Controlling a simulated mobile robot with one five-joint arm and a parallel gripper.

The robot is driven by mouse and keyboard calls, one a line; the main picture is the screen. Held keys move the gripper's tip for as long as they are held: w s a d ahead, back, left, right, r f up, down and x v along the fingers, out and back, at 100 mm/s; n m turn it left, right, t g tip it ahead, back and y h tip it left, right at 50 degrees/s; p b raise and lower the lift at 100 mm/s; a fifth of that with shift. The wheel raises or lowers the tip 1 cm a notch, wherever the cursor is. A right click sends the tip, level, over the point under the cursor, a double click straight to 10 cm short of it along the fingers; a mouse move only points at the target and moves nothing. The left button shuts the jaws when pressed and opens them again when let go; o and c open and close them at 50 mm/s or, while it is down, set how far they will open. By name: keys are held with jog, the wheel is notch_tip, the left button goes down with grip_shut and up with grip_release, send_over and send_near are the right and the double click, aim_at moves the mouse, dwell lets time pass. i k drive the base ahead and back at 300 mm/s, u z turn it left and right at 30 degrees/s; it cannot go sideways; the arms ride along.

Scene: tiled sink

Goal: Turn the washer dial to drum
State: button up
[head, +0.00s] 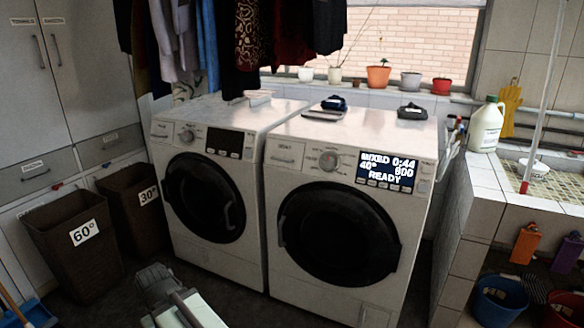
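The right white front-loading machine (345,285) has a round dial (329,160) on its control panel, left of a lit display (386,172). The display reads MIXED 0:44, 40°, 800, READY. The dial's pointer and any marks around it are too small to read. The left white machine (215,262) has a similar dial (186,136) and a dark display (229,143). Both round doors look shut. My gripper (155,283) is low at the bottom, in front of the left machine and well away from both dials. I cannot tell whether its fingers are open.
Two dark laundry baskets marked 60° (72,262) and 30° (128,224) stand at the left. Clothes hang above the left machine. A tiled counter (475,205) with a white jug (486,128) adjoins at the right. Floor in front of the machines shows only in part.

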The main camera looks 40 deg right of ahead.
aim_at(327, 162)
jog(key=u, duration=1)
jog(key=k, duration=0.7)
jog(key=z, duration=0.45)
jog(key=i, duration=1)
jog(key=z, duration=0.05)
